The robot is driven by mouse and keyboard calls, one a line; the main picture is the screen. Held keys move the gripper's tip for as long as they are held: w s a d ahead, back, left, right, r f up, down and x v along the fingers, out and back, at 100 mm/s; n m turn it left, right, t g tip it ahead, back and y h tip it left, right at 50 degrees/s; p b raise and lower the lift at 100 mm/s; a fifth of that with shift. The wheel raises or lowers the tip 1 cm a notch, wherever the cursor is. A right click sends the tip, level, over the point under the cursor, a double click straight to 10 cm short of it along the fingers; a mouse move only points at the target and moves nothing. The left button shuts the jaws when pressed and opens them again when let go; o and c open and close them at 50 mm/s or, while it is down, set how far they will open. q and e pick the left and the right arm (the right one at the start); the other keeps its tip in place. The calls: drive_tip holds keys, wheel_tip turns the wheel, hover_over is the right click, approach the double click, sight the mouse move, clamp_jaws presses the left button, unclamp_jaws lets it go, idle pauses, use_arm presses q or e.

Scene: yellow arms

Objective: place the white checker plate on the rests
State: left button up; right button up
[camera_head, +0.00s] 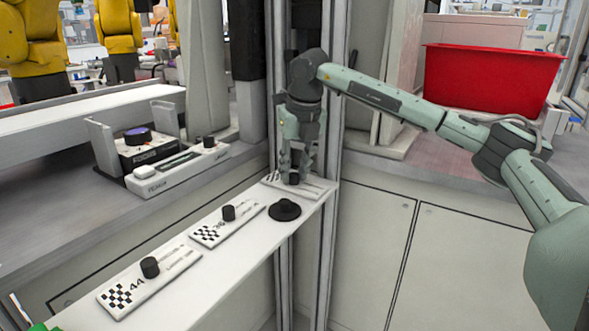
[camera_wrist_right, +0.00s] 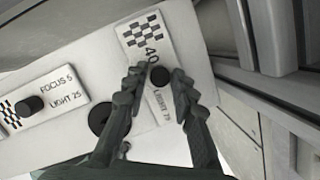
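Several white checker plates lie on the narrow white shelf: a near plate marked 44 (camera_head: 150,284), a middle plate (camera_head: 228,221) and a far plate (camera_head: 309,188). Each carries a black knob. My right gripper (camera_head: 296,172) points down over the far plate. In the right wrist view its fingers (camera_wrist_right: 158,88) stand open on both sides of that plate's knob (camera_wrist_right: 159,77), with small gaps. That plate (camera_wrist_right: 147,32) reads 40 and LIGHT 79. Two upright white blocks (camera_head: 102,148) (camera_head: 165,117), possibly the rests, stand on the grey bench at left. My left gripper is not in view.
A black round knob (camera_head: 285,210) stands on the shelf (camera_head: 205,285) beside the far plate. A white device with knobs (camera_head: 180,170) sits before the blocks. Metal posts (camera_head: 333,100) rise just behind my right gripper. A red bin (camera_head: 490,78) is at back right.

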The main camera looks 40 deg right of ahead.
drive_tip(key=shift+o, duration=0.9)
